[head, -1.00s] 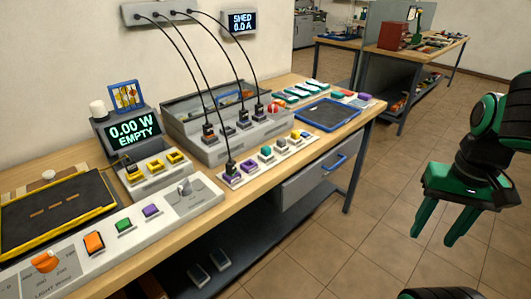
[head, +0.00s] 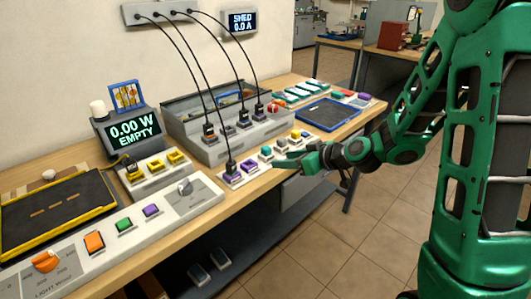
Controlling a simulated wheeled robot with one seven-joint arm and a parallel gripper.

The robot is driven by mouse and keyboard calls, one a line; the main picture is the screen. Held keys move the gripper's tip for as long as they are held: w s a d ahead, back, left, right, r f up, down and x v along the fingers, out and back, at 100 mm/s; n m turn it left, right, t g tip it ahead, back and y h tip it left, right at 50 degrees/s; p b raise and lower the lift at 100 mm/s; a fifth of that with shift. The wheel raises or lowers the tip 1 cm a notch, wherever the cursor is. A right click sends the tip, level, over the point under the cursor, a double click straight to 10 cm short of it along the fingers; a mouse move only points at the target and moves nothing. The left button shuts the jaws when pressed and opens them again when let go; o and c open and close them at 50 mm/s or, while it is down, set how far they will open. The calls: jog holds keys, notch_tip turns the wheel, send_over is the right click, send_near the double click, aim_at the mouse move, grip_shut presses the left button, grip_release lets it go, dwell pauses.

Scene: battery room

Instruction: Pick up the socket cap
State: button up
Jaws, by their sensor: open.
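Several small coloured pieces sit along a pale strip (head: 236,181) at the bench's front edge: purple (head: 247,166), teal (head: 266,151) and yellow (head: 295,134). I cannot tell which is the socket cap. My green gripper (head: 281,161) reaches in from the right, over the front edge beside the strip's middle, close to the teal and purple pieces. It is open. Its fingers point left, and I see nothing held between them. The gripper hides part of the strip. Whether it touches a piece is unclear.
Black cables hang from a wall box (head: 158,14) to plugs in a grey socket block (head: 222,147) behind the strip; one plug stands at the strip's left end. A blue-rimmed tray (head: 327,115) lies right. A display reading EMPTY (head: 133,134) stands left. Open floor lies in front.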

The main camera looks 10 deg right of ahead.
aim_at(268, 150)
jog(key=w, duration=0.1)
jog(key=w+a+t, duration=0.2)
jog(key=shift+w+r+y, duration=0.2)
jog(key=shift+y, duration=0.1)
jog(key=x, duration=0.4)
jog(key=shift+w+a, duration=0.1)
jog(key=shift+w, duration=0.1)
jog(key=shift+x, duration=3.05)
jog(key=shift+w+d+r, duration=0.15)
jog(key=shift+d, duration=0.1)
jog(key=c, duration=1.1)
